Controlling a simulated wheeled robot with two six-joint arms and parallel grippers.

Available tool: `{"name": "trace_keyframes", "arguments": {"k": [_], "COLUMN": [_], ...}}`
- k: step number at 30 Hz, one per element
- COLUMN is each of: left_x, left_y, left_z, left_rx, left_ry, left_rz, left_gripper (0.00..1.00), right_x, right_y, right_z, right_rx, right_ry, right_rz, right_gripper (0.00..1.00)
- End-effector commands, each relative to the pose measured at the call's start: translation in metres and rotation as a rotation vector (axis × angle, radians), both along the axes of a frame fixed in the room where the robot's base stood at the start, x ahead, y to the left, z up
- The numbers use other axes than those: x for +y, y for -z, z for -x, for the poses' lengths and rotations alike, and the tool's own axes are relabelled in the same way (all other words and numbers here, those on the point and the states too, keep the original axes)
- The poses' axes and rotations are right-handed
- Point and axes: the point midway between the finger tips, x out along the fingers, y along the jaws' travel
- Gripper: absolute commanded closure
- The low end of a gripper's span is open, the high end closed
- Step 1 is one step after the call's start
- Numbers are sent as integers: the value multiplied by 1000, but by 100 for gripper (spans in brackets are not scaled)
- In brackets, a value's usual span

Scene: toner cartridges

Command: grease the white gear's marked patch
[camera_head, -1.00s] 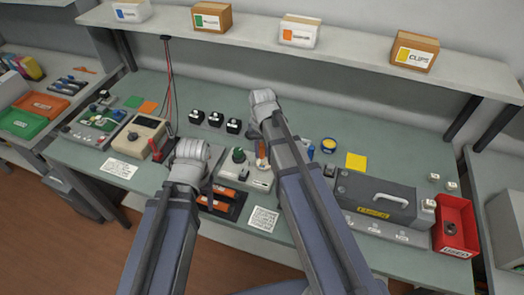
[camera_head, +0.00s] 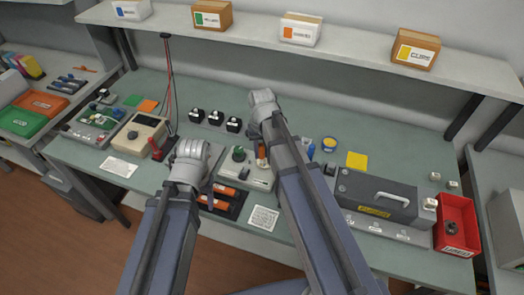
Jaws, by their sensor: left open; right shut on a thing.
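A light-grey unit (camera_head: 232,172) with a dark green knob (camera_head: 239,154) stands at the middle of the bench. A small pale part beside the knob is mostly covered by my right arm, and I cannot tell whether it is the white gear; no marked patch can be made out. My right gripper (camera_head: 262,146) points down over the unit's right side, largely hidden by its own arm, shut on a slim orange tool (camera_head: 262,152). Whether the tool touches anything is hidden. My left gripper (camera_head: 211,188) is open and empty, left of the unit, above the dark tray.
A dark tray (camera_head: 236,210) with orange cartridges lies in front. Several black blocks (camera_head: 215,119) stand behind. A meter (camera_head: 140,133) stands at left.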

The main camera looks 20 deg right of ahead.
Motion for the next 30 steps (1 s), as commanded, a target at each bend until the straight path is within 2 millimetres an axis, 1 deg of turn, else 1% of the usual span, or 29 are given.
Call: {"name": "trace_keyframes", "arguments": {"k": [11,22,30], "left_x": [0,0,0], "left_y": [1,0,0], "left_z": [0,0,0], "left_rx": [0,0,0], "left_ry": [0,0,0], "left_rz": [0,0,0], "left_gripper": [43,43,43], "right_x": [-6,0,-2], "right_y": [1,0,0], "right_z": [-6,0,-2], "right_rx": [0,0,0], "right_ry": [1,-1,1], "right_rz": [0,0,0], "right_gripper": [100,100,100]}}
